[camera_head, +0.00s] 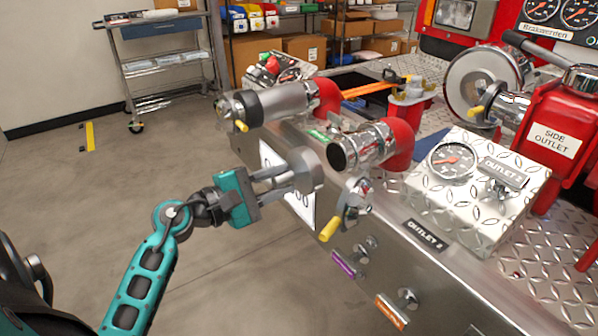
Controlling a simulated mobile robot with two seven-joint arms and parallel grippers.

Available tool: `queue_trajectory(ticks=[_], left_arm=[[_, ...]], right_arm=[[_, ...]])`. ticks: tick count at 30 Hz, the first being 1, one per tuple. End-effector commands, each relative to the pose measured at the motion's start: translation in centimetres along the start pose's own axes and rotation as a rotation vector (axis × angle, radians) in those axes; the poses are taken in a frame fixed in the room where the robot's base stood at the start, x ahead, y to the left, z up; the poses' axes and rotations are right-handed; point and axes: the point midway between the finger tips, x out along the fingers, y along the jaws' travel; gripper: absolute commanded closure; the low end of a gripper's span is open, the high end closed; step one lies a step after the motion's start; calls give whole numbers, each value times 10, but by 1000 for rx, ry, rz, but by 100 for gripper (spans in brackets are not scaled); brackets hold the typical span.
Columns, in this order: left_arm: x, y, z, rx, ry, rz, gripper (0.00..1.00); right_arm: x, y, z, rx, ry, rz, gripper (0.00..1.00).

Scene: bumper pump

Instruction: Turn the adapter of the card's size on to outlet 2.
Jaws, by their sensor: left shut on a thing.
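My left gripper (286,178) is shut on a grey metal adapter (309,170), a short round piece held in front of the panel. The chrome outlet 2 pipe (364,144) on a red elbow has its open mouth facing the adapter, just to the adapter's right. The adapter looks apart from the mouth, though the depth between them is hard to judge. A dark OUTLET 2 plate (425,236) sits on the panel edge. A white card (301,208) on the panel front is largely hidden behind the gripper and adapter. My right gripper is out of view.
A second chrome outlet (275,104) with a dark end stands behind, to the left. A valve with a yellow handle (329,230) hangs below outlet 2. A gauge box (480,190) stands right. The floor at left is open, with a cart (165,60) behind.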

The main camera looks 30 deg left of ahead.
Motion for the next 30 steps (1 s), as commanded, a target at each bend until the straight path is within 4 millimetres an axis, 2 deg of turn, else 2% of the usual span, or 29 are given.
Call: queue_trajectory(ticks=[5,18,30], left_arm=[[5,3,1,0,-5,12,100],[42,3,2,1,-5,10,100],[48,2,1,1,-5,9,100]], right_arm=[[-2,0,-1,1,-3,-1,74],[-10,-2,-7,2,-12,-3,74],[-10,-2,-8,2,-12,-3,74]])
